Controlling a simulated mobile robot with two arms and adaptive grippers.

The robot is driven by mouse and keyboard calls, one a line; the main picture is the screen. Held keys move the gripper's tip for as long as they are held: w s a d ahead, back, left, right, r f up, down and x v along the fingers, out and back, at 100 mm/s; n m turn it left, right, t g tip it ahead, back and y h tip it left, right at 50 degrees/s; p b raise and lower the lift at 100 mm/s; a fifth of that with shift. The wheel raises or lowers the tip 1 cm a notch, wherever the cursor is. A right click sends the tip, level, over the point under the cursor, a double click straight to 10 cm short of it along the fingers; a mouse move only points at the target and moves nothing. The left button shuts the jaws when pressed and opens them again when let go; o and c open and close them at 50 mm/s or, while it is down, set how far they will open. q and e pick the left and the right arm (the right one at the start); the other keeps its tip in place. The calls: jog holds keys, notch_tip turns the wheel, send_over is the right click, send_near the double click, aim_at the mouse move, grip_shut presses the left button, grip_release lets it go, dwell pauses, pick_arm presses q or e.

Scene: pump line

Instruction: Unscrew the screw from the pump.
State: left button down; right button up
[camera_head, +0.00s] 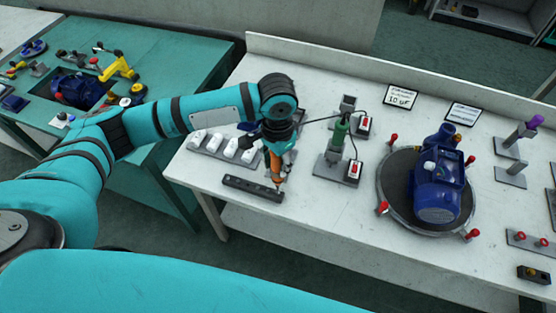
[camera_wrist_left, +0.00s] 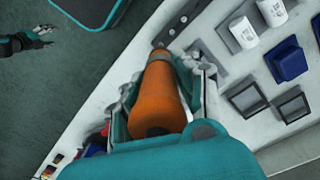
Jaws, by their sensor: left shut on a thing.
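The blue pump (camera_head: 437,190) stands on a round dark turntable (camera_head: 397,208) on the white table. I cannot make out a separate screw on it at this size. My left gripper (camera_head: 277,160) is well to the left of the pump, pointing down, shut on an orange-handled tool (camera_wrist_left: 158,95). The tool's lower end is at or just above the right end of a black strip with holes (camera_head: 240,186); I cannot tell whether it sits in a hole. The strip also shows in the wrist view (camera_wrist_left: 182,18). A dark gripper (camera_wrist_left: 28,42), apparently my right, hangs over the floor.
White capacitors (camera_head: 230,148) stand in a holder behind the strip. A green-handled tool (camera_head: 340,132) stands in a stand between strip and turntable. Red-topped clamps (camera_head: 383,207) ring the turntable. A teal table (camera_head: 165,65) with another blue pump (camera_head: 75,90) is at left.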

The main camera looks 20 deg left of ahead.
pick_arm(q)
jog(key=shift+f, duration=0.4)
dwell(0.4)
jog(key=shift+s+p, duration=1.1)
jog(key=shift+r, duration=0.1)
dwell(0.7)
jog(key=shift+r+p, duration=1.4)
jog(key=shift+p, duration=0.35)
jog(key=shift+r+p, duration=2)
jog(key=shift+p, duration=0.2)
